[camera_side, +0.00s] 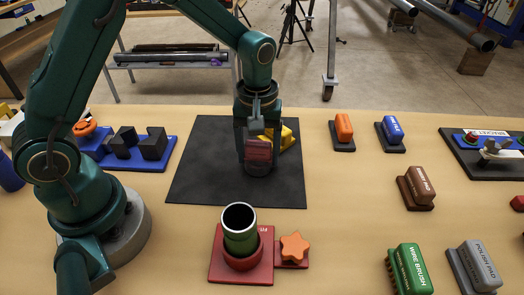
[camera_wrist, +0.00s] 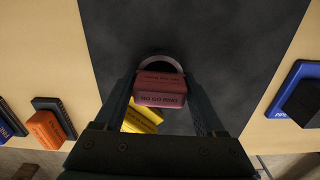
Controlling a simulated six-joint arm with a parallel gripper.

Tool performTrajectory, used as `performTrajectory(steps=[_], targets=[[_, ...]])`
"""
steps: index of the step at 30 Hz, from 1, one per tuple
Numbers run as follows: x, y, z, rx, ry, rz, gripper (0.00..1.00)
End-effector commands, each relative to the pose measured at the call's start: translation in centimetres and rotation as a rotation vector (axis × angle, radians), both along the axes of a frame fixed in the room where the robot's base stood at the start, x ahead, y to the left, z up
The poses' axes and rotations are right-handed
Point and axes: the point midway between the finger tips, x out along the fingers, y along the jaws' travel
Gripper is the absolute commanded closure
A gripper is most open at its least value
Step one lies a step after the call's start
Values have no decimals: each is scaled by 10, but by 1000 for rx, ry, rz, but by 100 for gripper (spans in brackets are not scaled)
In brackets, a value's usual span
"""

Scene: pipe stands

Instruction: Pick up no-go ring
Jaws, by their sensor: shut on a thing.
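The no-go ring has a dark red block handle (camera_side: 258,150), and a ring shows below it. In the wrist view the block (camera_wrist: 160,98) reads "NO GO RING", with a curved loop beyond it. My gripper (camera_side: 261,148) points down over the black mat (camera_side: 205,165) with its fingers on either side of the handle, shut on it. In the wrist view the fingers (camera_wrist: 160,88) flank the block. The ring is at or just above the mat; I cannot tell if it touches. The fingers hide part of it.
A yellow piece (camera_side: 289,138) lies on the mat close behind my gripper. A red stand (camera_side: 225,270) with a green pipe (camera_side: 240,235) stands in front. Orange (camera_side: 344,128) and blue (camera_side: 391,133) blocks sit right. A blue tray (camera_side: 155,167) with dark blocks lies left.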

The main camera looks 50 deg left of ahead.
Motion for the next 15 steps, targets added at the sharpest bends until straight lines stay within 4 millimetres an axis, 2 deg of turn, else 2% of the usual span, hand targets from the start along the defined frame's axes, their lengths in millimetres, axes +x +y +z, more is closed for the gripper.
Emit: performTrajectory(steps=[5,9,15], targets=[[1,0,17,-1,-6,0,92],[2,0,43,-1,-10,0,92],[-16,47,68,1,-6,10,92]])
